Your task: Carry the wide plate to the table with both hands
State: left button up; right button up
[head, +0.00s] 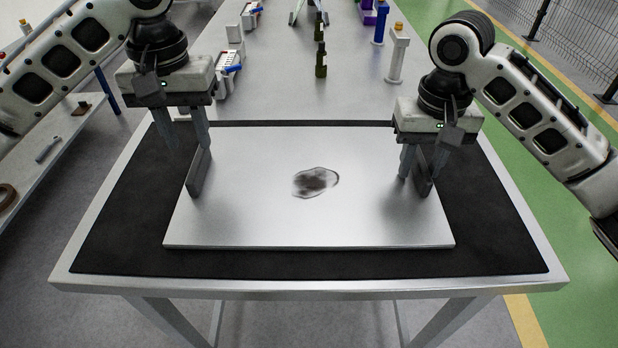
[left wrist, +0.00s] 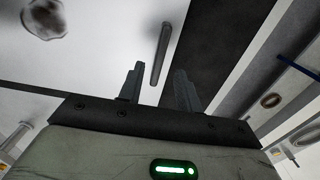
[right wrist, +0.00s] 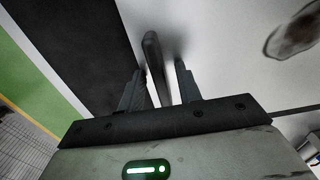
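The wide plate (head: 260,220) is a silver sheet with a dark smudge in its middle. It lies flat on a black mat (head: 500,245) on the table (head: 310,288). A dark upright bar handle stands near each short side: the left handle (head: 198,175) and the right handle (head: 424,175). My left gripper (head: 188,147) is open above the left handle; in the left wrist view that handle (left wrist: 160,52) shows between the spread fingers. My right gripper (head: 422,163) is open at the right handle; in the right wrist view that handle (right wrist: 154,60) lies between the fingers, nearer the left one.
A long grey bench (head: 300,95) with bottles, white fixtures and a blue post (head: 381,22) extends behind the table. A low shelf (head: 55,150) with small parts stands at left. Green floor and a mesh fence (head: 585,35) are at right.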

jog(key=shift+r, duration=0.1)
pick_arm(q)
notch_tip(320, 180, up, 6)
jog(key=shift+f, duration=0.1)
pick_arm(e)
notch_tip(320, 180, up, 12)
dwell(0.4)
dwell(0.3)
